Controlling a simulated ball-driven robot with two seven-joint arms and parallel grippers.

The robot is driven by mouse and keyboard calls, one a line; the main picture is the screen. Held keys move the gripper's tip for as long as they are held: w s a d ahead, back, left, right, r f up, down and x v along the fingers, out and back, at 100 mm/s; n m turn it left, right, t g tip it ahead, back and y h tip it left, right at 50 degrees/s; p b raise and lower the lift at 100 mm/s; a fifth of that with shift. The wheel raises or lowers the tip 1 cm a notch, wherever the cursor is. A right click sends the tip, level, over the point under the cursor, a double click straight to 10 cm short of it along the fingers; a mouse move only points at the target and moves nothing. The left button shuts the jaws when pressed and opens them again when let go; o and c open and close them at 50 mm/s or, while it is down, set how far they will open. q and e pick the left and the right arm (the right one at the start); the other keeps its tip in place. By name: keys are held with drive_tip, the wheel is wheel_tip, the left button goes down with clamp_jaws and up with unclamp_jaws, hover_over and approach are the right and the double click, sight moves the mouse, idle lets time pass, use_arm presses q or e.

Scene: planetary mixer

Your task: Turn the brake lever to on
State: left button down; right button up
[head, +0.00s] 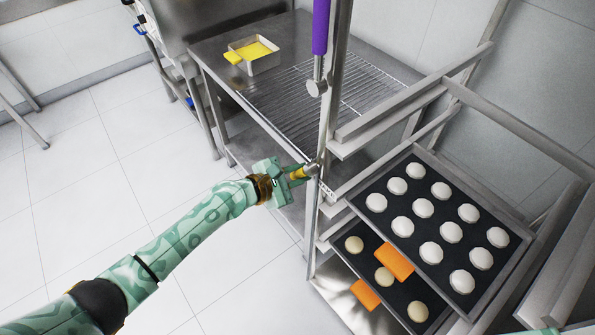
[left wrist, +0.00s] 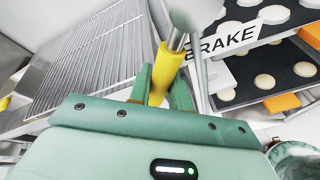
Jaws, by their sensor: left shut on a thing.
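The brake lever has a yellow grip (head: 299,172) on a metal stem that meets the upright post of the rack. My left gripper (head: 292,174) is shut on this yellow grip, beside the post. In the left wrist view the yellow lever (left wrist: 166,70) stands between the two green fingers of my left gripper (left wrist: 162,92), its metal stem running up to a rounded end. A white label reading BRAKE (left wrist: 222,42) is just right of the lever; a small label (head: 327,190) also shows in the head view.
The rack holds dark trays (head: 425,215) with pale round pieces. Two orange pieces (head: 394,261) show at the trays' front edges. A purple handle (head: 320,27) is higher on the post. A steel table (head: 222,62) behind bears a yellow-filled pan (head: 262,66) and wire grid (head: 320,105). Floor at left is clear.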

use_arm(q)
drive_tip(key=shift+f, duration=0.1)
drive_tip(key=c, duration=1.3)
unclamp_jaws()
drive_tip(key=shift+s, duration=0.1)
drive_tip(key=p+v, duration=0.3)
drive_tip(key=v, duration=1.3)
